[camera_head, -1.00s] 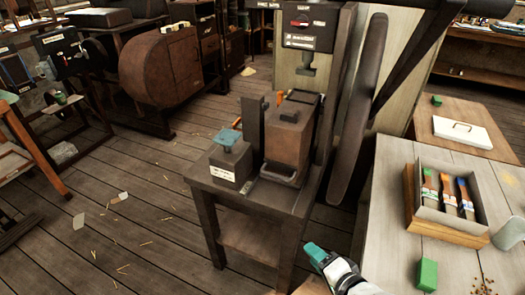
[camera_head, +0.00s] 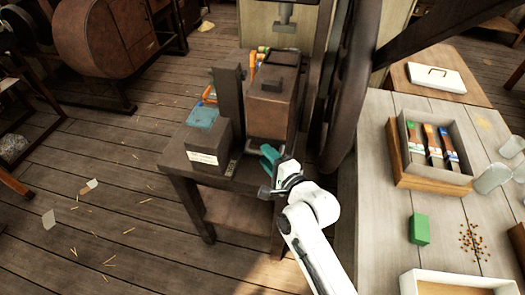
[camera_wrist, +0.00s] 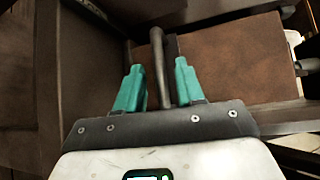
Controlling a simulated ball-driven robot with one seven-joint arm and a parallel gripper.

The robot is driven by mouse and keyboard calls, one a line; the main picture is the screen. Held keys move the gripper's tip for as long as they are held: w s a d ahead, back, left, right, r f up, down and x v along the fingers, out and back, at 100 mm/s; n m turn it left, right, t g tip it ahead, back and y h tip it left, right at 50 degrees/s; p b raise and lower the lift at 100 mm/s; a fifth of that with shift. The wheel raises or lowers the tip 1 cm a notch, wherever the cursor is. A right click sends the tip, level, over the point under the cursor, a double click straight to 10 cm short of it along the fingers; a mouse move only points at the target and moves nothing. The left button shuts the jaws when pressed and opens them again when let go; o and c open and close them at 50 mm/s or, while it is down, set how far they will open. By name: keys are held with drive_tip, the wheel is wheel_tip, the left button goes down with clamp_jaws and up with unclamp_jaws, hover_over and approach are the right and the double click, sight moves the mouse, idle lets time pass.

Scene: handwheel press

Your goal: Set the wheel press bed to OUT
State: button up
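The wheel press stands on a dark stand (camera_head: 185,176), with a big dark handwheel (camera_head: 352,85) on its right side. A brown block (camera_head: 272,100) sits low in the press, over the bed. The bed's dark bar handle (camera_wrist: 159,60) shows in the wrist view. My gripper (camera_head: 268,158) is at the front of the bed, by this handle. In the wrist view my gripper (camera_wrist: 158,78) is open, with its two teal fingers on either side of the bar and visible gaps. The bed itself is mostly hidden by the block and my gripper.
A pale workbench (camera_head: 385,215) is close on the right, with a box of brushes (camera_head: 400,150) and a green block (camera_head: 419,229). The plank floor at left is mostly clear.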

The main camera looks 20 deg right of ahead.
drive_tip(key=shift+x, duration=1.45)
clamp_jaws()
